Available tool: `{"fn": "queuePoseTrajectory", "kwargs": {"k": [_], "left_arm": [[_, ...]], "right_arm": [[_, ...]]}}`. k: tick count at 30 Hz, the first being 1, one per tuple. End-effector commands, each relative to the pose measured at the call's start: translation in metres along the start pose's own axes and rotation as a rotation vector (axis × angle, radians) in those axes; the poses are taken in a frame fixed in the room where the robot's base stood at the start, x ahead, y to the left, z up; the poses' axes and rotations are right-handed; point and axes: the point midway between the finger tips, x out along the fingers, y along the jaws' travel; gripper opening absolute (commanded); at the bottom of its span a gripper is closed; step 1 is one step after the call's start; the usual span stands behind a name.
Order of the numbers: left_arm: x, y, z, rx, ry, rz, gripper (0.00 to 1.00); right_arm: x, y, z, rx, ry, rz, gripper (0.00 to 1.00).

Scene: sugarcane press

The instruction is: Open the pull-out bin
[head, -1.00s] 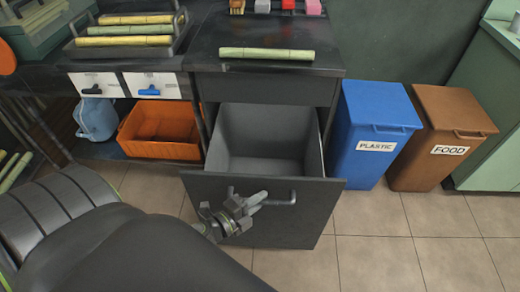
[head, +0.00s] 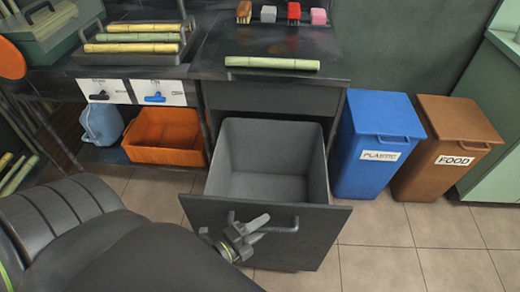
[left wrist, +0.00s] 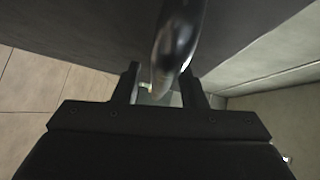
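The pull-out bin (head: 315,234) is a dark front panel with a grey open-topped container (head: 265,186) behind it. It stands out from under the dark counter, and its inside looks empty. A bar handle (head: 284,229) is on the front panel; it also shows as a shiny dark bar in the left wrist view (left wrist: 176,40). My left gripper (head: 240,238) is at the left part of the handle. In the left wrist view its fingers (left wrist: 162,92) stand apart with the bar between them and a small gap on the left. My right gripper is not in view.
A blue PLASTIC bin (head: 372,150) and a brown FOOD bin (head: 440,150) stand to the right. An orange crate (head: 165,137) and a blue jug (head: 101,124) are at left. A cane piece (head: 272,63) lies on the counter. Tiled floor is clear at right front.

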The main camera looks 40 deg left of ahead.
Motion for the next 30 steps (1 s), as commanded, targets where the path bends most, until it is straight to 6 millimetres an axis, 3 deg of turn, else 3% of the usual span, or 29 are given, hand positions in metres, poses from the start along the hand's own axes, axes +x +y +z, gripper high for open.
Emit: {"fn": "queuePoseTrajectory", "kwargs": {"k": [12,17,30], "left_arm": [[0.0,0.0,0.0,0.0,-0.001,0.0,0.38],[-0.009,0.001,0.001,0.0,-0.001,0.002,0.38],[-0.093,0.003,0.001,0.0,-0.001,0.005,0.38]], "right_arm": [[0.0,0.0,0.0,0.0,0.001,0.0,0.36],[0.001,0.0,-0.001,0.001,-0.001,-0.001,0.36],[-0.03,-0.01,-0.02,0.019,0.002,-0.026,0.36]]}}
